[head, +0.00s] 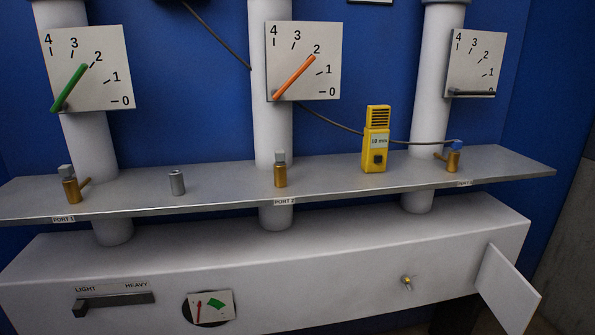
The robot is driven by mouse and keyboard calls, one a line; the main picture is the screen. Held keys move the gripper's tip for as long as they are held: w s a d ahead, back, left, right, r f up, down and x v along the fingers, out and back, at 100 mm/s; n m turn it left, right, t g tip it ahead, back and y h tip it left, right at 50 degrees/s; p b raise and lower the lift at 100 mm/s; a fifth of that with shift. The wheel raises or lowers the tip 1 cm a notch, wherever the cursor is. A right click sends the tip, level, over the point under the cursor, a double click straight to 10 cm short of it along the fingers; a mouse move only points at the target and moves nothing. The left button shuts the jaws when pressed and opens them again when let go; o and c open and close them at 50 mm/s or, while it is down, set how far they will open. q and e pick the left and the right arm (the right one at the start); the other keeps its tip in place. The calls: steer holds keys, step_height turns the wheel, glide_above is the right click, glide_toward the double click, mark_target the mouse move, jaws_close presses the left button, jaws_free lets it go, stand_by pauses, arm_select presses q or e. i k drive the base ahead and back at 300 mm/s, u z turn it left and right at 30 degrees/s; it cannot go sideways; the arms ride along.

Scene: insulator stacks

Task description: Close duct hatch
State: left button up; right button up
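The duct (330,265) is a long pale grey box running across the lower part of the head view. A flat white hatch panel (508,290) stands out at an angle from the duct's right end, so it looks open. Its lower edge hangs below the duct's front face. The opening behind it cannot be made out. Neither of my grippers shows in this view.
A metal shelf (330,190) above the duct carries brass valves (280,172), a small metal cylinder (177,183) and a yellow meter (376,140) with a cable. A slider lever (82,308) and a small brass knob (407,281) project from the duct's front.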

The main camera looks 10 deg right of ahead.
mark_target(513, 300)
steer(key=u, duration=2.15)
steer(key=k, duration=1.3)
steer(key=z, duration=2.35)
steer(key=i, duration=0.5)
steer(key=u, duration=0.05)
